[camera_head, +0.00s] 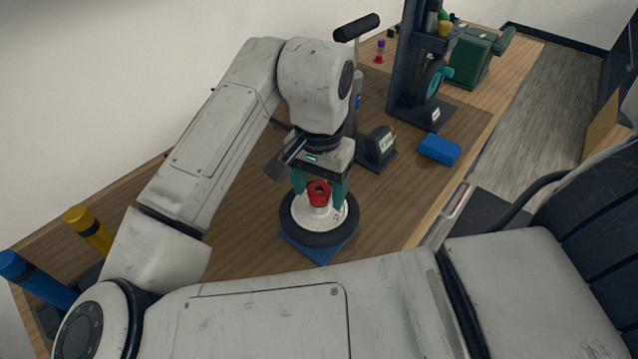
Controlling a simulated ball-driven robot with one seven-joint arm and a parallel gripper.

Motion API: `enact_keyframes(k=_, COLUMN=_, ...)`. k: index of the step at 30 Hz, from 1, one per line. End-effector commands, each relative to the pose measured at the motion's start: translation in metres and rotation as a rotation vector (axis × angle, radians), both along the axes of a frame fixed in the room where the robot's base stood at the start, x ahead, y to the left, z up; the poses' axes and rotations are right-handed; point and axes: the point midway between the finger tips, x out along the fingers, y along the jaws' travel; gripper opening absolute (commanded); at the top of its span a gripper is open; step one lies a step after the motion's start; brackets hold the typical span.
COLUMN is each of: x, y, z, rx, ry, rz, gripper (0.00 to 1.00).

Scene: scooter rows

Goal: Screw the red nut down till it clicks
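The red nut (318,194) sits on the pale hub at the middle of a small wheel with a black tyre (311,238). The wheel lies flat on a blue base (322,256) on the wooden bench. My gripper (320,194) points down over the wheel, with one teal finger on each side of the nut. The fingers look open, with a small gap visible beside the nut. The lower fingertips are hard to make out against the wheel, and the nut's thread is hidden.
A small device with a display (379,148) stands just behind the wheel. A blue block (439,149) lies to the right. Yellow (88,229) and blue (36,278) posts stand at left.

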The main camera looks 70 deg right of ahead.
Motion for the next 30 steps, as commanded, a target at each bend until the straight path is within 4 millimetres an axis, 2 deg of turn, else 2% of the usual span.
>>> enact_keyframes(k=2, x=0.0001, y=0.0, z=0.0001, rx=0.0, ry=0.0, rz=0.0, gripper=0.58)
enact_keyframes(k=15, x=0.0001, y=0.0001, z=0.0003, rx=0.0, ry=0.0, rz=0.0, gripper=0.16)
enact_keyframes(k=21, x=0.0004, y=0.0001, z=-0.0011, rx=0.001, ry=-0.002, rz=-0.084, gripper=0.14)
enact_keyframes(k=22, x=0.0003, y=0.0002, z=0.0001, rx=0.001, ry=-0.001, rz=-0.077, gripper=0.46)
enact_keyframes(k=30, x=0.0001, y=0.0001, z=0.0002, rx=0.0, ry=0.0, rz=-0.074, gripper=0.72)
